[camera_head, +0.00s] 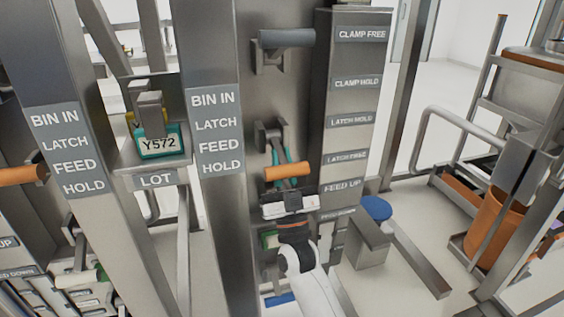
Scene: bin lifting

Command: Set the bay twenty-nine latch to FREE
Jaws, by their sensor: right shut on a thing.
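A lever with an orange grip (287,171) hangs down and forward from a dark pivot bracket (268,135) on the grey steel panel. Its grip is just below the height of the LATCH FREE plate (347,158) and well below the LATCH HOLD plate (352,120). My right gripper (289,186) comes up from below and is shut at the orange grip; its fingers are mostly hidden. No bay number twenty-nine is readable. My left gripper is not in view.
A grey-handled lever (287,38) sits above, beside the CLAMP FREE plate (361,34). A FEED UP plate (341,186) is below. A teal Y572 lot box (159,142) stands left, beyond a post. A blue round knob (376,208) and a cart (495,210) are right.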

